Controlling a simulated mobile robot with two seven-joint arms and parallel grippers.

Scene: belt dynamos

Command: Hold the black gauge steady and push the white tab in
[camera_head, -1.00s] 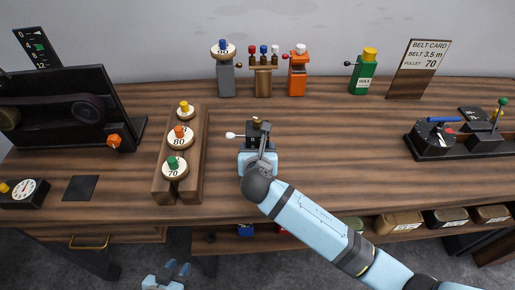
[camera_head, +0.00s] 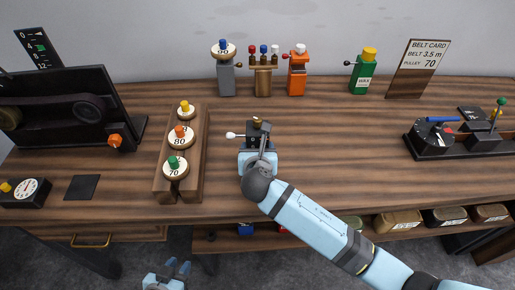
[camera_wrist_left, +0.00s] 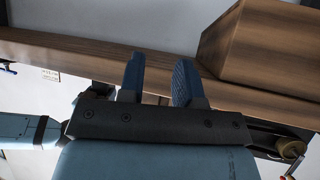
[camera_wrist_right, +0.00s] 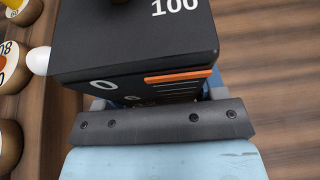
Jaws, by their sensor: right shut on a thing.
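The black gauge (camera_head: 258,134) stands on the middle of the bench, with a brass-coloured knob on top. In the right wrist view the black gauge (camera_wrist_right: 135,45) fills the space ahead, showing "100", "0" and an orange line. Its white tab (camera_head: 231,135) sticks out on the left side; it also shows in the right wrist view (camera_wrist_right: 38,60). My right gripper (camera_head: 259,156) is shut on the gauge from the front; its fingertips are mostly hidden under it. My left gripper (camera_head: 178,268) is open and empty, low in front of the bench; it also shows in the left wrist view (camera_wrist_left: 160,82).
A wooden rack (camera_head: 196,150) with several numbered pulleys stands left of the gauge. Grey, orange (camera_head: 297,72) and green (camera_head: 364,74) blocks stand along the back. A black belt machine (camera_head: 75,110) is at left, a lever unit (camera_head: 455,138) at right. Bench right of the gauge is clear.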

